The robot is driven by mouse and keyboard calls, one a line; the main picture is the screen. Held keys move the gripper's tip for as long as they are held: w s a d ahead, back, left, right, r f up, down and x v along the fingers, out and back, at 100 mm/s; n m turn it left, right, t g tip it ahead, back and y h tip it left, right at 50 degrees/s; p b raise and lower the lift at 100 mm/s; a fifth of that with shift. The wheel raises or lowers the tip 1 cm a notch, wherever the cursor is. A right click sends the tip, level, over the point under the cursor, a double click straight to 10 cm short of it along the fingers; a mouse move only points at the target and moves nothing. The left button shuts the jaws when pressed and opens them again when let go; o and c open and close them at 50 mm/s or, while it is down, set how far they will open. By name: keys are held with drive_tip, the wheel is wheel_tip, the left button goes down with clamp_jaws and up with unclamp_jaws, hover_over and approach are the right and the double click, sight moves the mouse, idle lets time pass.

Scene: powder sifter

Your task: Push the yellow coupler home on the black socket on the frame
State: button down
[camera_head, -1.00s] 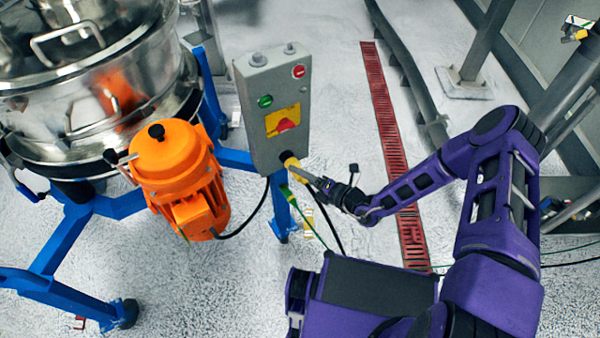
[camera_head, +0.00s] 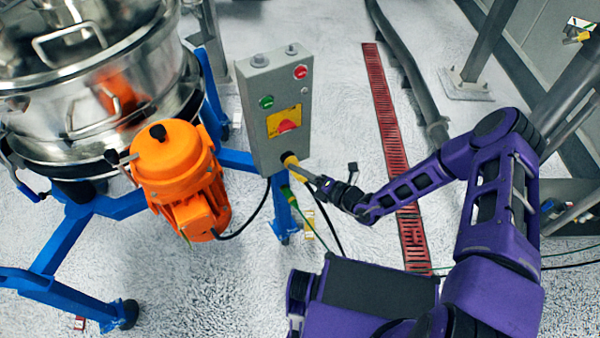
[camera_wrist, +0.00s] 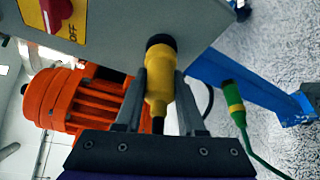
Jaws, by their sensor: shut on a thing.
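The yellow coupler (camera_wrist: 159,85) is between the fingers of my gripper (camera_wrist: 158,95), which is shut on it. In the head view the coupler (camera_head: 290,161) is at the lower right edge of the grey control box, with my gripper (camera_head: 308,174) reaching in from the right. The black socket (camera_wrist: 160,41) shows as a dark ring at the coupler's far end, under the box. The coupler's end meets the dark ring; how deep it sits cannot be told. A dark cable end leaves the coupler's near side.
The grey control box (camera_head: 262,141) has buttons and a red switch on a yellow plate. An orange motor (camera_head: 175,165) and blue frame legs (camera_head: 66,240) stand to the left. A green connector (camera_wrist: 233,97) with a green cable hangs nearby. Floor to the right is open around a red drain grate (camera_head: 385,120).

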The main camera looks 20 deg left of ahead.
drive_tip(key=shift+w+a, duration=0.25)
drive_tip(key=shift+c, duration=2.2)
unclamp_jaws()
drive_tip(key=shift+d, duration=0.1)
drive_tip(key=v, duration=1.7)
drive_tip(key=shift+s+p, duration=0.2)
drive_tip(key=shift+p, duration=0.1)
drive_tip(key=shift+d, duration=0.1)
